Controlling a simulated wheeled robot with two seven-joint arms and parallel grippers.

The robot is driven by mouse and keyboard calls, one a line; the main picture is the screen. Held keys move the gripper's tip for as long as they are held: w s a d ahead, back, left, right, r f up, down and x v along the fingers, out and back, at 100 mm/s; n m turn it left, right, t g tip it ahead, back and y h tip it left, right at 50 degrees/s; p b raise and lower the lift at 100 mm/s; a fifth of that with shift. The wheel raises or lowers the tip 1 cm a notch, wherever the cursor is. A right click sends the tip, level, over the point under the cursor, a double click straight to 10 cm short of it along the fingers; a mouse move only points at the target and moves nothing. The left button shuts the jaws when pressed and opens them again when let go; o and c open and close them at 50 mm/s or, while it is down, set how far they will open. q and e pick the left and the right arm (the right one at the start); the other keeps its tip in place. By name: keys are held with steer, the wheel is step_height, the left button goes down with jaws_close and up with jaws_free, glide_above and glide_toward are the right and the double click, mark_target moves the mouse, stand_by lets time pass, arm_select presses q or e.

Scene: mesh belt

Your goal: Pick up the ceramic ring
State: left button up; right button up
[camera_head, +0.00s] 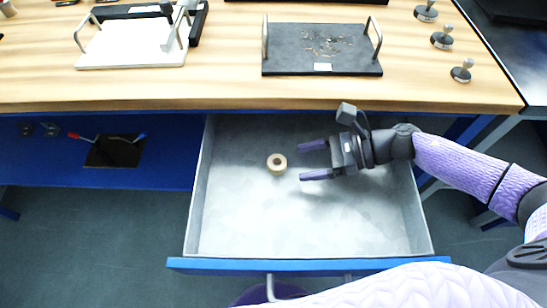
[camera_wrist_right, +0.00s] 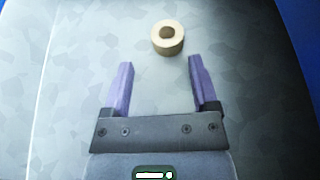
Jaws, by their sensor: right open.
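The ceramic ring (camera_head: 277,164) is a small beige ring with a dark hole, lying in the open grey drawer (camera_head: 230,230). In the right wrist view the ring (camera_wrist_right: 168,44) lies beyond my fingertips, a little right of the middle between them. My right gripper (camera_head: 306,160) is open and empty over the drawer, to the right of the ring, with its two purple fingers pointing at it. It also shows in the right wrist view (camera_wrist_right: 160,63). My left gripper does not show in either view.
The wooden tabletop (camera_head: 225,95) stands behind the drawer. On it are a dark tray (camera_head: 285,66) with small bits, a white tray (camera_head: 110,55) and several metal knobs (camera_head: 461,71). The blue drawer front (camera_head: 220,265) is the near edge. The drawer floor around the ring is clear.

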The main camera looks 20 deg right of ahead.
mark_target(273, 166)
steer(key=x, duration=0.5)
steer(key=shift+w+a+b, duration=0.25)
steer(key=shift+a+b, duration=0.1)
jaws_close()
